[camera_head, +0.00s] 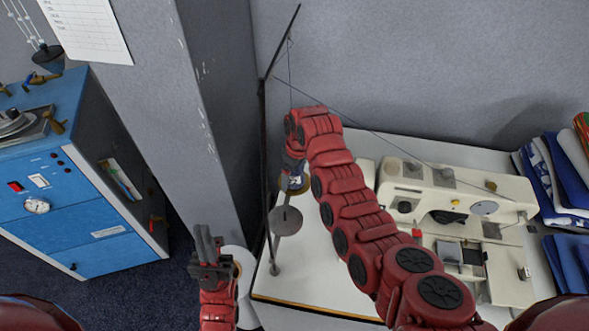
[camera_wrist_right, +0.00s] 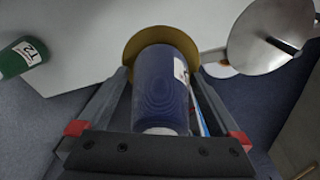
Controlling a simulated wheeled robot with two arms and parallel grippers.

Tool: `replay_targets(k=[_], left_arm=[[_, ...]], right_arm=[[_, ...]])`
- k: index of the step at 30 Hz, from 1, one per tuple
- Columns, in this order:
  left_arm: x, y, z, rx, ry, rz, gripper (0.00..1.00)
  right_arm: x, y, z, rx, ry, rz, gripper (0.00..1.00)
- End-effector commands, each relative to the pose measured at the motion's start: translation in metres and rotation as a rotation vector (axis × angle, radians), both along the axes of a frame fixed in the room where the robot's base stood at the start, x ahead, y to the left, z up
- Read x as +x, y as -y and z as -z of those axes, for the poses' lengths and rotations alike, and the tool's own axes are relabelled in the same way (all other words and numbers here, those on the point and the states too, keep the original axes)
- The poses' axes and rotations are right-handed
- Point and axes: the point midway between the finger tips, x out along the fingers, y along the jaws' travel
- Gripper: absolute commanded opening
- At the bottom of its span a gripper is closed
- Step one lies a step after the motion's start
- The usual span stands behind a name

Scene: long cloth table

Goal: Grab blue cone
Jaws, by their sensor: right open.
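The blue cone (camera_wrist_right: 162,85) is a dark blue thread cone with a white label. In the right wrist view it stands between the two fingers of my right gripper (camera_wrist_right: 163,78), in front of a round yellow-brown disc (camera_wrist_right: 135,50). That gripper is open around the cone; whether a finger touches it I cannot tell. In the head view my right gripper (camera_head: 293,168) reaches down at the left part of the white table and mostly hides the cone. My left gripper (camera_head: 205,237) is raised left of the table, away from the cone, with its fingers near each other.
A green cone (camera_wrist_right: 22,57) labelled T2 lies at the left of the right wrist view. A metal disc (camera_head: 286,220) sits on the thread stand (camera_head: 264,150) close to my right gripper. A sewing machine (camera_head: 455,205) and folded fabrics (camera_head: 566,180) stand to the right.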

Motion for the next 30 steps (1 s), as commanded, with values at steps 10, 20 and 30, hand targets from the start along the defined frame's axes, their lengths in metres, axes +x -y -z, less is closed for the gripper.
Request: replay_targets(k=[10, 20, 30], left_arm=[[0.0000, 0.0001, 0.0009, 0.000, 0.000, 0.000, 0.00], [0.0000, 0.0000, 0.0008, 0.000, 0.000, 0.000, 0.00], [0.0000, 0.0001, 0.0050, 0.000, 0.000, 0.000, 0.00]], right_arm=[[0.0001, 0.0000, -0.0001, 0.000, 0.000, 0.000, 0.60], [0.0003, -0.0001, -0.0006, 0.001, 0.001, 0.000, 0.07], [0.0006, -0.0003, -0.0046, 0.001, 0.001, 0.000, 0.07]])
